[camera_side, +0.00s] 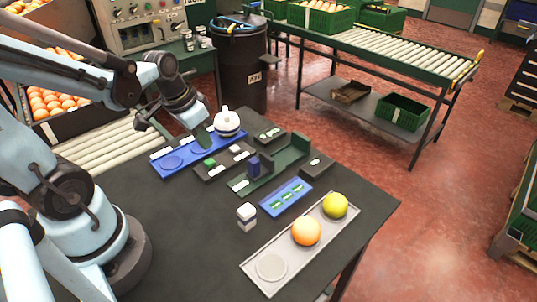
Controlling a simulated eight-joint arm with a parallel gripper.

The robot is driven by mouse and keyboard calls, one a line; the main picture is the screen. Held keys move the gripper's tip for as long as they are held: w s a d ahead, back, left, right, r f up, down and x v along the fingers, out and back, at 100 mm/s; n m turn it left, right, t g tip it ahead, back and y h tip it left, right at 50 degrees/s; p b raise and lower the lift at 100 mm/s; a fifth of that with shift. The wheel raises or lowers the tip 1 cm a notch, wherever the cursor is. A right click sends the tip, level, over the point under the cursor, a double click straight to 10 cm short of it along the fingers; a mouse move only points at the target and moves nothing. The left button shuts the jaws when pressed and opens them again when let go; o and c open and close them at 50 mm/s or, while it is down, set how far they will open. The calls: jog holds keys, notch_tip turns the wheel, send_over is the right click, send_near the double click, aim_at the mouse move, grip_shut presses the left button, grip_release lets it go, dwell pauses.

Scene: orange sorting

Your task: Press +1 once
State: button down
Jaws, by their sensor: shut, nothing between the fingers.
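My gripper (203,137) is shut and empty, pointing down over the blue tray (169,165) with round recesses, at the middle left of the table. A dark box (222,163) just in front of that tray carries a green button (209,162) and a white button (236,149). The gripper tip is close above and behind the green button; I cannot tell if it touches anything. Small dark plates with green-and-white labels (269,134) and (315,162) lie nearby. No label reading "+1" is legible at this size.
A white knobbed object (227,122) stands at the blue tray's far end. A green channel (285,158) holds a dark blue block (253,167). A blue panel (286,197), a white-and-grey block (246,215), and a grey tray (325,222) with an orange fruit (306,231) and a yellow-green fruit (335,205) are nearer.

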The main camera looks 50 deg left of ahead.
aim_at(209, 162)
jog(key=shift+f, duration=2.15)
jog(key=shift+f, duration=0.1)
jog(key=shift+f, duration=0.85)
jog(key=shift+r, duration=0.1)
jog(key=v, duration=0.8)
jog(key=shift+r, duration=0.15)
jog(key=w+d+r+t, duration=0.3)
jog(key=d+r, duration=0.1)
jog(key=d, duration=0.4)
jog(key=shift+w+r+t, duration=0.2)
jog(key=shift+r+t, duration=0.1)
